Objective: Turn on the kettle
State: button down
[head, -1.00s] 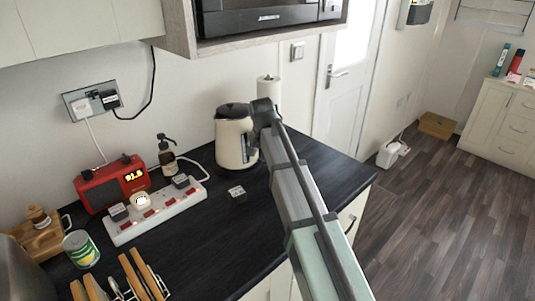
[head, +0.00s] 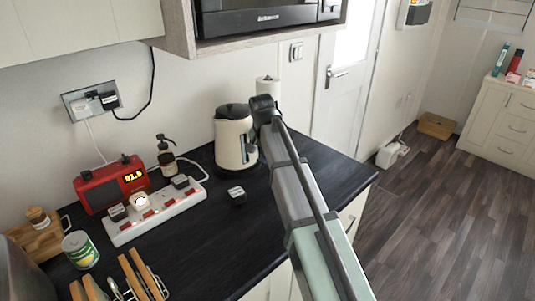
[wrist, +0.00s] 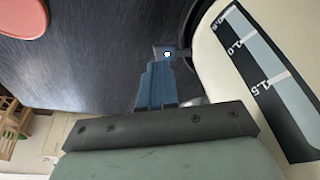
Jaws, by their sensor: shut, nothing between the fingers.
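The kettle (head: 230,142) is cream with a dark lid and stands upright on the dark worktop near the wall. My gripper (wrist: 167,54) is shut and empty, low beside the kettle in the wrist view. The kettle's cream side and dark level gauge (wrist: 262,80) fill the right of that view. A small grey piece with a white spot shows right at my fingertips; I cannot tell whether it is a kettle switch or whether I touch it. In the head view my wrist overlaps the kettle's right side and hides the fingertips.
A white power strip (head: 120,236) with several plugs, a red radio (head: 100,190), a soap bottle (head: 167,158) and a green can (head: 80,250) stand left. The microwave (head: 265,18) hangs above.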

jog(key=shift+d+r, duration=0.15)
jog(key=shift+r, duration=0.5)
jog(key=d+v, duration=0.3)
jog(key=v, duration=0.9)
jog(key=shift+r, duration=0.2)
jog(key=shift+s, duration=0.15)
